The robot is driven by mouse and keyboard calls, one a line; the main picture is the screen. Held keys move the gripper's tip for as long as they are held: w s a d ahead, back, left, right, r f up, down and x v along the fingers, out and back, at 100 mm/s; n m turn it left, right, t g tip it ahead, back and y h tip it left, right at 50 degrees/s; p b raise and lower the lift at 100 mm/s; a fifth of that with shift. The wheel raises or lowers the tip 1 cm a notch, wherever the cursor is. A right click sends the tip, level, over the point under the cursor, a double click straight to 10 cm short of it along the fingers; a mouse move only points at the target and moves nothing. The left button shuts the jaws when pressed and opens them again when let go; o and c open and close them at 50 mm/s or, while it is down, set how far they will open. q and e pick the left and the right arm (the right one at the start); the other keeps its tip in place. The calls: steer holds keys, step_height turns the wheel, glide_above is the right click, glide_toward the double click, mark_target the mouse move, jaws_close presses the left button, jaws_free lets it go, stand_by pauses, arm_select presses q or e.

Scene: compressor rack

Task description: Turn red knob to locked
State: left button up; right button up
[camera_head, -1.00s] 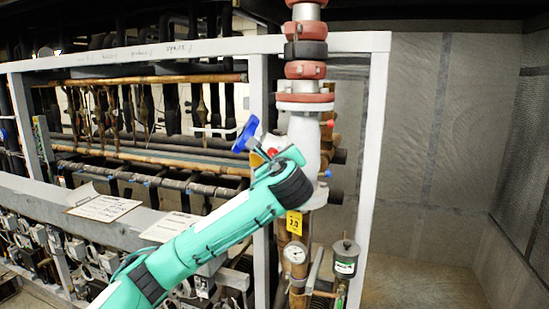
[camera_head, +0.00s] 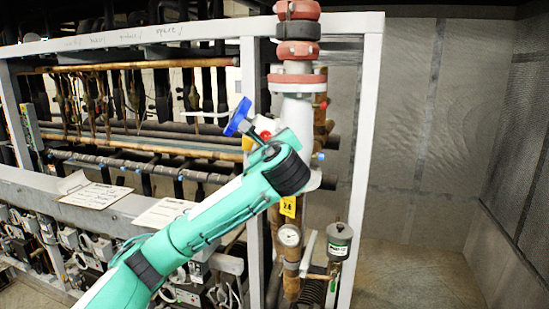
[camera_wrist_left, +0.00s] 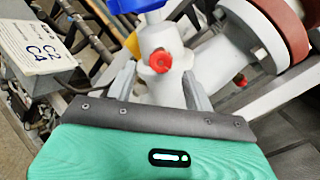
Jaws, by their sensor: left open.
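The red knob (camera_wrist_left: 160,61) is a small round cap on the front of a white valve body (camera_wrist_left: 158,42) in the left wrist view. In the head view the red knob (camera_head: 265,135) shows small beside the white pipe, just above my teal left arm. My left gripper (camera_wrist_left: 159,74) is open, with one grey finger on each side of the valve body and the knob between them in the picture. I cannot tell whether the fingers touch it. In the head view my arm hides most of the gripper. My right gripper is not in view.
A blue handle (camera_head: 238,117) tops the valve. The white pipe (camera_head: 297,112) with red flanges stands close to the right.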

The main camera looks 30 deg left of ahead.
arm_select(q)
steer(key=b+v, duration=0.3)
steer(key=v, duration=0.8)
steer(key=shift+d, duration=0.1)
